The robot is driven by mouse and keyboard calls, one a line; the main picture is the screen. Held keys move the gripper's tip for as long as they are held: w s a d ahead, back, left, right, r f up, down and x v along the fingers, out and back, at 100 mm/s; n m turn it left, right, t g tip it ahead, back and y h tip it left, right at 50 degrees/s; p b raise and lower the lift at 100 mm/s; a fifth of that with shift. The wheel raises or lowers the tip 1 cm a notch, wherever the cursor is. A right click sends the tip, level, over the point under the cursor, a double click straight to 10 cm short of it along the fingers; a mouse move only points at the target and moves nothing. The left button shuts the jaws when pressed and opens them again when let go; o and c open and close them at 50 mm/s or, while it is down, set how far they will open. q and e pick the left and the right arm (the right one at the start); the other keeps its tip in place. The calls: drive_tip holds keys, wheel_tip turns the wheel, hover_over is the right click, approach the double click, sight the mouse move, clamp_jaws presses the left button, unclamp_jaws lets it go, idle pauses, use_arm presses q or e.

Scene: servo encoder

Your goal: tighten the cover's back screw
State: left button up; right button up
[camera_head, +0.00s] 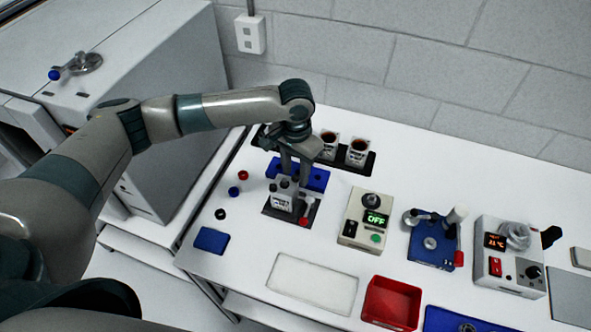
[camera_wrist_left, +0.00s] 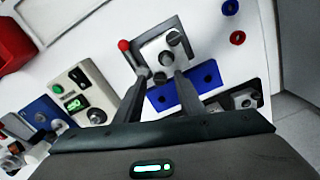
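A small white servo unit with its cover (camera_head: 284,201) stands on a dark grey plate (camera_head: 271,212). In the left wrist view the cover (camera_wrist_left: 155,52) shows dark round screw heads on its top, with one (camera_wrist_left: 173,37) at the far side and one (camera_wrist_left: 159,77) at the near, back side. My left gripper (camera_head: 291,175) points down over the back of the unit. In the left wrist view its two fingers (camera_wrist_left: 160,82) are apart, with the back screw head between or just beyond the tips. I cannot tell whether they touch it. My right gripper is not in view.
A red-handled lever (camera_head: 305,218) stands beside the unit. A blue block with holes (camera_head: 315,178) and a black rack of cups (camera_head: 357,155) lie behind. A beige OFF-display box (camera_head: 366,218) stands to the right. Small coloured rings (camera_head: 234,191) lie at left.

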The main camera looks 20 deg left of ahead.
use_arm(q)
clamp_jaws()
drive_tip(key=shift+m, duration=0.4)
drive_tip(key=m, duration=0.2)
drive_tip(key=shift+m, duration=0.3)
drive_tip(key=m, duration=1.2)
drive_tip(key=shift+r, duration=0.1)
drive_tip(key=shift+o, duration=0.4)
unclamp_jaws()
